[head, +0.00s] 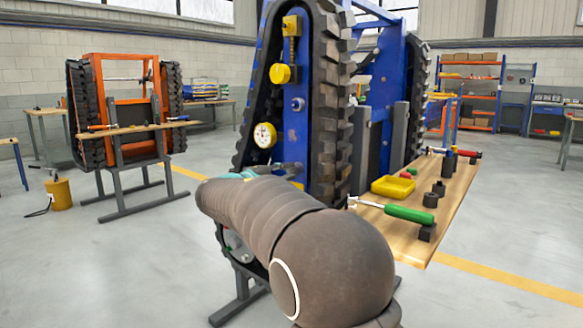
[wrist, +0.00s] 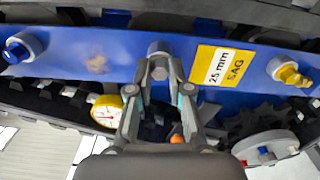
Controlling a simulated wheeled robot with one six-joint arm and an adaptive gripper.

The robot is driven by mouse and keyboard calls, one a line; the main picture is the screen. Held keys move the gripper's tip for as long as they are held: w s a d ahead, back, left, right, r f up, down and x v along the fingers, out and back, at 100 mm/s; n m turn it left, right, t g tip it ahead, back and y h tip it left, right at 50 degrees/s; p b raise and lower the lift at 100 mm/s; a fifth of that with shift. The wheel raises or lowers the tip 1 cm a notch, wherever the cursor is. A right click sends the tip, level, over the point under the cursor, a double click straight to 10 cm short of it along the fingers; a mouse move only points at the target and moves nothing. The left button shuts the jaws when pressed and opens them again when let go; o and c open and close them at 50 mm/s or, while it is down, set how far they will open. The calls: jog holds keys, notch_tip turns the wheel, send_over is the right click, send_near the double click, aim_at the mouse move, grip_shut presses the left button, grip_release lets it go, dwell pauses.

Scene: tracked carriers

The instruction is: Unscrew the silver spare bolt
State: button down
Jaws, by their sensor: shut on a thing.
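The silver bolt (wrist: 159,48) sticks out of the blue side plate (wrist: 95,55) of the tracked carrier, at the top middle of the wrist view. My gripper (wrist: 160,70) has its two fingertips closed on the bolt, one on each side. The bolt's rounded outer part shows above the fingertips; the part between them is hidden. In the head view my own arm covers most of the gripper and the bolt cannot be made out.
A blue bolt (wrist: 18,51) and a yellow bolt (wrist: 288,74) flank the silver one. A dial gauge (wrist: 107,110) sits close to the left finger. A wooden shelf (head: 458,198) holds a yellow tray (head: 393,187) and a green-handled tool (head: 409,214).

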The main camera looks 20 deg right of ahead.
jog(key=shift+r, duration=0.1)
jog(key=shift+n+p, duration=0.65)
jog(key=shift+n, duration=0.35)
jog(key=n, duration=0.7)
jog(key=shift+n, duration=0.3)
jog(key=c, duration=1.2)
grip_release()
jog(key=shift+c, duration=0.2)
